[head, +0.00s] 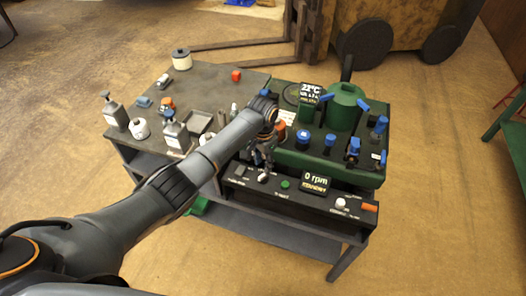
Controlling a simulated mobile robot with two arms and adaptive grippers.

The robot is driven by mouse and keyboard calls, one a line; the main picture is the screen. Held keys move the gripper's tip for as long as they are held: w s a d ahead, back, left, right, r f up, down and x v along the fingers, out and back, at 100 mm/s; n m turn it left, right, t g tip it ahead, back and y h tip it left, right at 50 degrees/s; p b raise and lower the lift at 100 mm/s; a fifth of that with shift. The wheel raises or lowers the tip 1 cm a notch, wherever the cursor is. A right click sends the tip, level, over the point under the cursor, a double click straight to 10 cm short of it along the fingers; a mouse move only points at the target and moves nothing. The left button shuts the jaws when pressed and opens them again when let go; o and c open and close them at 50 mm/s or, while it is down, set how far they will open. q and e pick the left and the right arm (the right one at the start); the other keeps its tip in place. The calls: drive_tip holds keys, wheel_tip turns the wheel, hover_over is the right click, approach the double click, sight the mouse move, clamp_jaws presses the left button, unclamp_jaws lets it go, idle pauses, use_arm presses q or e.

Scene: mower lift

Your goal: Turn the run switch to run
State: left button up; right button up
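A dark control panel (309,198) runs along the front of the bench. It carries a pale knob (263,177), a green button (285,184), a display reading "0 rpm" (316,181), a white knob (341,203) and an orange switch (370,207). The labels are too small to read, so I cannot tell which control is the run switch. My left gripper (264,163) points down at the panel's left part, just above or at the pale knob. I cannot tell whether they touch, or whether its fingers are open. My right gripper is out of view.
A green machine (342,108) with several blue-topped parts and a "22°C" display (311,94) stands behind the panel. Bottles, including a grey one (115,112), and a white roll (181,59) stand on the grey table (215,78) to the left. Open floor lies at right.

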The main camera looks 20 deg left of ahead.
sight(263, 175)
use_arm(q)
wheel_tip(263, 175, up, 6)
drive_tip(key=shift+r, duration=0.2)
idle(0.4)
